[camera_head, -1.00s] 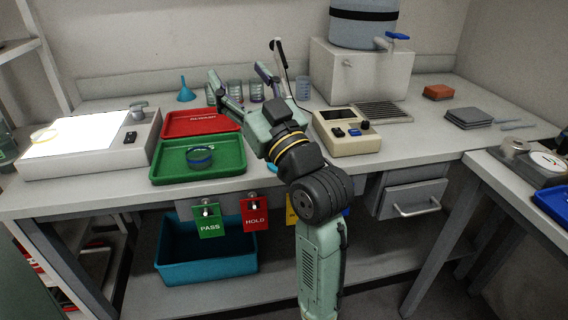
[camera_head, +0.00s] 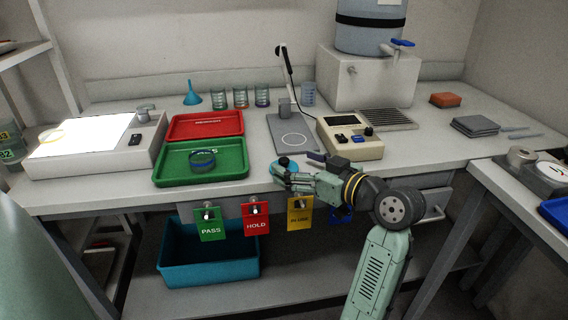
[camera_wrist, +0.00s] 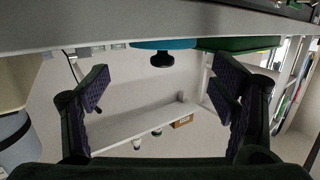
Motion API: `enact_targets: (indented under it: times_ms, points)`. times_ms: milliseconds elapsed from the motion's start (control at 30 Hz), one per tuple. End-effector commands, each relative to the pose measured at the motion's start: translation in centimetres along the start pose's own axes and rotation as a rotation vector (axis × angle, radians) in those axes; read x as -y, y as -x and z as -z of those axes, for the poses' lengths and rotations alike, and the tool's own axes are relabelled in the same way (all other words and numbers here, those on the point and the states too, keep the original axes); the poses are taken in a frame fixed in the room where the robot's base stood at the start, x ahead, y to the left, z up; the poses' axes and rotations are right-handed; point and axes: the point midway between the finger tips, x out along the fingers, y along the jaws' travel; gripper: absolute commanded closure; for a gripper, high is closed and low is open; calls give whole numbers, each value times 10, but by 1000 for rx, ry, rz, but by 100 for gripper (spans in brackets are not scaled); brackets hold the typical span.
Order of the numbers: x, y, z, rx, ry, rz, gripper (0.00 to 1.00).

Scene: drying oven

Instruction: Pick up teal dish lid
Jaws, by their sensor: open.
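The teal dish lid (camera_head: 284,165) lies near the front edge of the bench, right of the green tray. It is a flat teal disc, partly hidden by my gripper in the head view. In the wrist view the teal lid (camera_wrist: 178,44) is seen edge-on, with a black knob (camera_wrist: 162,59) standing out from it. My gripper (camera_head: 297,170) is open and empty, low at the bench's front edge, close to the lid. In the wrist view my gripper's fingers (camera_wrist: 165,88) are wide apart, with the knob beyond and between them.
A beige instrument (camera_head: 350,150) and a grey plate (camera_head: 272,124) stand behind my gripper. Coloured tags hang from the bench front. A teal bin (camera_head: 210,281) is below.

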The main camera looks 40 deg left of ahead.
Motion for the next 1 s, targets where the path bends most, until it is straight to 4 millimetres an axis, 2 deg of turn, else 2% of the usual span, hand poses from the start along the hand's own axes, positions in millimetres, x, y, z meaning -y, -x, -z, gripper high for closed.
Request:
enact_targets:
  times_ms: [100, 233, 533, 1000]
  points:
    - [4, -20, 1, 2, -3, 5, 21]
    - [3, -37, 0, 2, -2, 3, 21]
    - [2, -43, -2, 1, 0, 0, 21]
    - [2, -42, -1, 1, 0, 0, 51]
